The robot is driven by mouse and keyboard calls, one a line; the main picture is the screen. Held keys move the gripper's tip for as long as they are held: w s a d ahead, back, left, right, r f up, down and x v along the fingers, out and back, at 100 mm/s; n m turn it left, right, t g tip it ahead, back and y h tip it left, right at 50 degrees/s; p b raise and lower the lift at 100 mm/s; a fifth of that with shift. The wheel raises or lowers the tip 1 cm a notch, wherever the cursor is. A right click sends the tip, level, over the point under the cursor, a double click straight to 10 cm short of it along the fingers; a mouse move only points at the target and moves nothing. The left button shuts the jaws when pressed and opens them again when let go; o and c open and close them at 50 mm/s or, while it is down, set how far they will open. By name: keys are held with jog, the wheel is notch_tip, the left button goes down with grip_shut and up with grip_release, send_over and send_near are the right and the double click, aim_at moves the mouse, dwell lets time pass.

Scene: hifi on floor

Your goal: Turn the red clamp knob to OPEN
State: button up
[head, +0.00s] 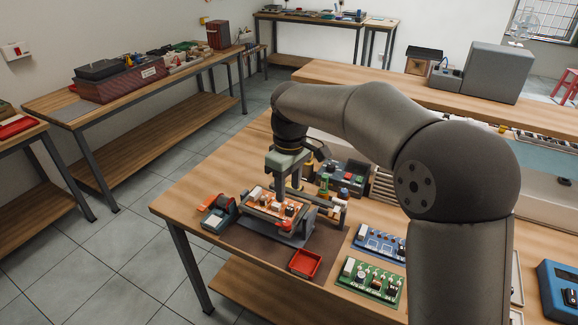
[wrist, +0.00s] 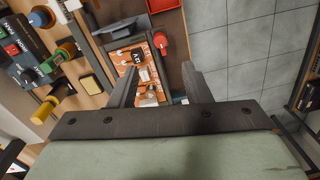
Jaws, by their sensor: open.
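The red clamp knob (head: 286,225) sits on the front side of a grey board clamp (head: 301,231) on the workbench. In the wrist view the red knob (wrist: 160,41) shows beyond the fingertips, at the side of the clamp. The clamp holds an orange circuit board (head: 268,206) with dark and white parts; the board also shows in the wrist view (wrist: 123,58). My gripper (head: 287,189) is open and empty, pointing down over the board, apart from the knob. Its two spread fingers show in the wrist view (wrist: 158,68). No OPEN marking is readable.
A red tray (head: 305,263) lies in front of the clamp. Green (head: 370,278) and blue (head: 380,242) circuit boards lie to the right. A grey-and-red device (head: 219,213) stands left, a dark box with buttons (head: 344,178) behind. The bench's front left corner is clear.

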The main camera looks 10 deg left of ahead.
notch_tip(320, 180, up, 6)
jog(key=shift+w+d, duration=0.1)
dwell(0.4)
jog(key=s+d+f+m, duration=0.1)
jog(key=s+d+m, duration=0.25)
jog(key=d, duration=0.55)
jog(key=s+d+f+m, duration=0.25)
jog(key=s+d, duration=0.25)
jog(key=d, duration=0.4)
jog(key=s+d+f+m, duration=0.3)
jog(key=s+d, duration=0.2)
jog(key=s, duration=0.3)
jog(key=s+d+f+m+t, duration=0.1)
jog(key=s+d+f+m, duration=0.3)
jog(key=s+d, duration=0.2)
jog(key=shift+s+f, duration=0.25)
jog(key=shift+s, duration=0.65)
